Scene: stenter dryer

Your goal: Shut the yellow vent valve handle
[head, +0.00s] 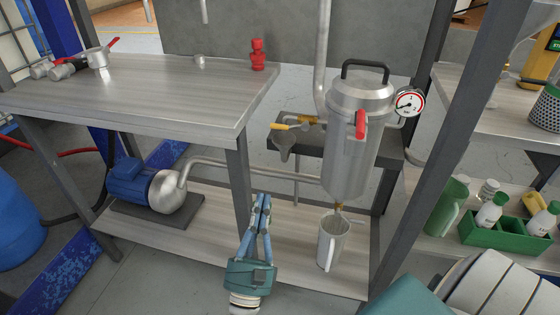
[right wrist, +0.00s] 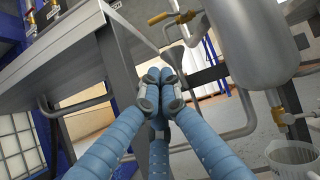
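The yellow vent valve handle (head: 286,127) points left from a small brass valve (head: 308,120) beside the steel tank (head: 352,140), above a grey funnel (head: 284,143). In the right wrist view the handle (right wrist: 161,17) shows near the top centre, beyond the fingertips. My right gripper (head: 262,203) is below and in front of the handle, clear of it, with its blue fingers pointing up. In the right wrist view its fingertips (right wrist: 161,82) meet with nothing seen between them. My left gripper is out of view.
A red-handled lever (head: 361,124) and a pressure gauge (head: 410,102) are on the tank. A metal jug (head: 332,240) stands below it. A table (head: 150,90) with a front leg lies left of the handle. A blue motor pump (head: 145,186) sits on the lower shelf.

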